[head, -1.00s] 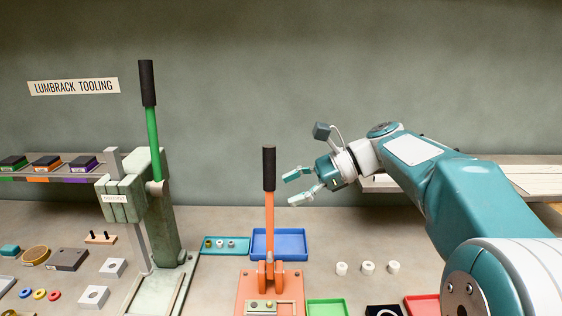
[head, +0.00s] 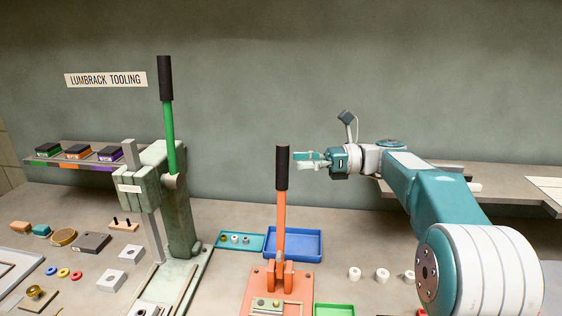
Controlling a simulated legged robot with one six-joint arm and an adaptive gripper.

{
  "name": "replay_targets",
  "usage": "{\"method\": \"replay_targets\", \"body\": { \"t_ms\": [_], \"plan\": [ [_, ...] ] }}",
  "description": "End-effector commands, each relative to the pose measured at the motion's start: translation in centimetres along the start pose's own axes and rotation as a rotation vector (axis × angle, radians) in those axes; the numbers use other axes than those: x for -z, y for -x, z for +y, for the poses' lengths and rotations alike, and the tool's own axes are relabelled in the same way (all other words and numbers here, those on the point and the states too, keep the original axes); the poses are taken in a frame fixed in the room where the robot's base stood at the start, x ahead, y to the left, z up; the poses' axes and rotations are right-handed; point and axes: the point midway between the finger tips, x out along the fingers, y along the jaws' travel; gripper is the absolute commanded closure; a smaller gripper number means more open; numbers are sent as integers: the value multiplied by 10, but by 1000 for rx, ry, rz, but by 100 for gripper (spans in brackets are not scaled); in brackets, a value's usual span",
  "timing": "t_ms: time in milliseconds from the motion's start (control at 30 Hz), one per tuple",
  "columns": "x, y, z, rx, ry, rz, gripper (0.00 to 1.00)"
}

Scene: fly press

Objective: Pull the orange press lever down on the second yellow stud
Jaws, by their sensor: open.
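The orange press (head: 270,283) stands at the lower middle of the head view. Its orange lever (head: 281,219) stands nearly upright with a black grip (head: 282,168) on top.
A taller green press (head: 180,215) with a green lever (head: 169,137) stands to the left. A blue tray (head: 293,256) and a teal tray (head: 219,240) lie behind the orange press. White rings (head: 382,275) lie to the right. A shelf (head: 500,184) runs behind my arm.

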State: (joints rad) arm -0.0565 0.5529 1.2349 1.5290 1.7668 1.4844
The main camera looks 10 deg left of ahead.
Motion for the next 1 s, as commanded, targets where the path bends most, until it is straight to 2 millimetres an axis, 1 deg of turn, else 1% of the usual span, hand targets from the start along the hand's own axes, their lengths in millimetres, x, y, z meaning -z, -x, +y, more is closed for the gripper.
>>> {"method": "replay_targets", "body": {
  "t_ms": [33,100,233,400,600,633,667,700,767,800,1000],
  "plan": [
    [0,-10,1,-2,0,0,27],
    [0,-22,1,-2,0,1,27],
    [0,-38,0,-1,1,2,27],
    [1,-47,0,1,0,2,27],
    [0,-46,0,2,1,1,27],
    [0,-46,0,2,1,1,31],
    [0,-46,0,2,1,1,44],
    [0,-46,0,2,1,1,62],
    [0,-45,0,2,1,1,89],
    [0,-45,0,2,1,1,100],
    [0,-46,0,1,1,2,100]
  ]
}}
